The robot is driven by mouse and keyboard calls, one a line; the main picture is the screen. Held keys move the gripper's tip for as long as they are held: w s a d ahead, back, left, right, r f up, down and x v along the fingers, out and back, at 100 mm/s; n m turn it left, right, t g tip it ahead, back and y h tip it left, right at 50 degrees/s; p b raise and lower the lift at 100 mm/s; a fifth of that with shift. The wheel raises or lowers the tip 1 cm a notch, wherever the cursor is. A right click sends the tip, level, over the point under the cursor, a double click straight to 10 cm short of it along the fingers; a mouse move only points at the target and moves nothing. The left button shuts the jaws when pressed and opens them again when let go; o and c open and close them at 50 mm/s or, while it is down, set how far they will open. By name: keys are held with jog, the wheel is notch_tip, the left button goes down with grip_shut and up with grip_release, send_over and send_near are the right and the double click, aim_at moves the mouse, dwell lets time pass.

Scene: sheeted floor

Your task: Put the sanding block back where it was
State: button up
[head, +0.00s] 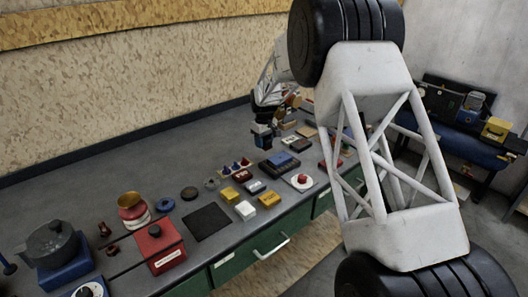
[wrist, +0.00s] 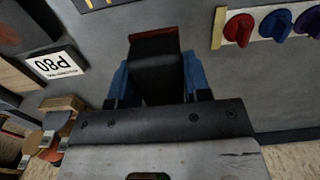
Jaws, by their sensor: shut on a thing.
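The sanding block (wrist: 154,66) is a dark block with a reddish-brown far edge in the wrist view. My gripper (wrist: 156,82) is shut on it, with a blue finger on each side. In the head view my gripper (head: 264,132) is over the far part of the grey workbench (head: 150,170); the block is too small there to make out clearly. I cannot tell whether the block touches the bench. A white label marked P80 (wrist: 55,66) lies to the left of the block in the wrist view.
Red, blue and purple knobs on a white strip (wrist: 262,25) are at the upper right of the wrist view. Wooden pieces (wrist: 60,105) are at the left. In the head view, a black square mat (head: 207,221) and several small items lie along the bench.

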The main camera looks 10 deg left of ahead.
aim_at(264, 156)
jog(key=shift+f, duration=2.45)
jog(key=shift+f, duration=0.15)
jog(key=o, duration=1.1)
jog(key=shift+c, duration=0.2)
notch_tip(264, 156, up, 12)
jog(key=shift+r, duration=0.15)
jog(key=shift+r, duration=0.1)
